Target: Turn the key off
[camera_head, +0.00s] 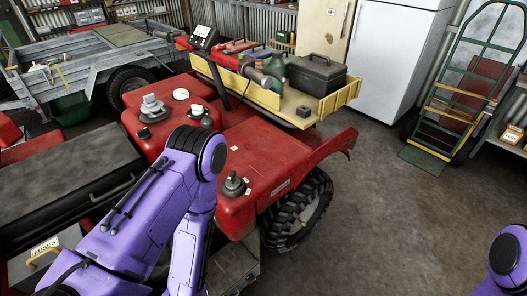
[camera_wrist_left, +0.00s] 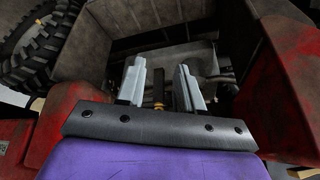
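The red quad (camera_head: 275,155) stands in the middle of the head view. My left arm reaches over it from the lower left, and its gripper is hidden there. In the left wrist view, the two grey fingers of my left gripper (camera_wrist_left: 160,86) are apart, pointing into a dark recess between red body panels (camera_wrist_left: 290,85). A small brass and black upright part (camera_wrist_left: 158,92) shows in the gap between the fingers. I cannot tell whether it is the key, or whether a finger touches it. Part of my right arm shows at the lower right edge, without its gripper.
A yellow rack (camera_head: 335,98) on the quad carries a dark toolbox (camera_head: 317,75). A grey trailer (camera_head: 85,60) stands at the back left. A green hand truck (camera_head: 465,85) and a white fridge (camera_head: 395,60) stand at the back right. The floor right of the quad is clear.

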